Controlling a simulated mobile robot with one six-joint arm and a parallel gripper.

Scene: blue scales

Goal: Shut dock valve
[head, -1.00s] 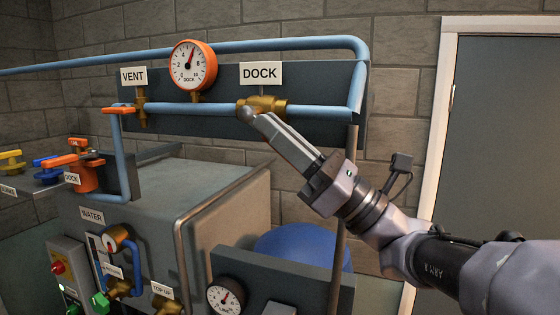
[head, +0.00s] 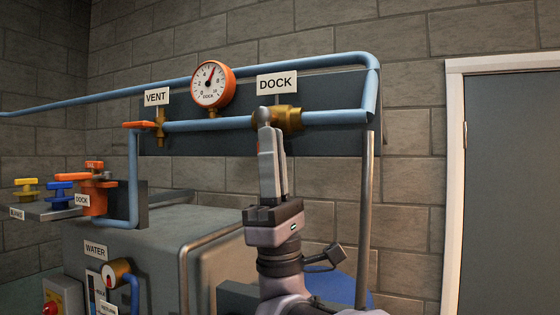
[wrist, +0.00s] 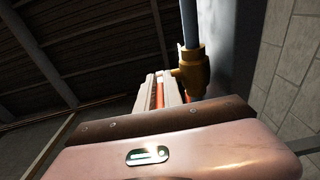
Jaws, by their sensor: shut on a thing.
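The dock valve (head: 290,118) is a brass body on the blue pipe, under the white DOCK sign (head: 277,83). My gripper (head: 269,122) points up at its left front side. In the wrist view, a red-orange handle (wrist: 160,93) lies between the closed fingers, beside the brass valve body (wrist: 194,70). My gripper is shut on this handle. In the head view the fingers hide the handle, so its exact angle is hard to read.
The vent valve (head: 160,125) with an orange handle and a dial gauge (head: 212,85) are to the left on the same panel. A grey cabinet (head: 150,240) stands below. A vertical post (head: 364,220) is just right of my arm. A door (head: 515,190) is at the right.

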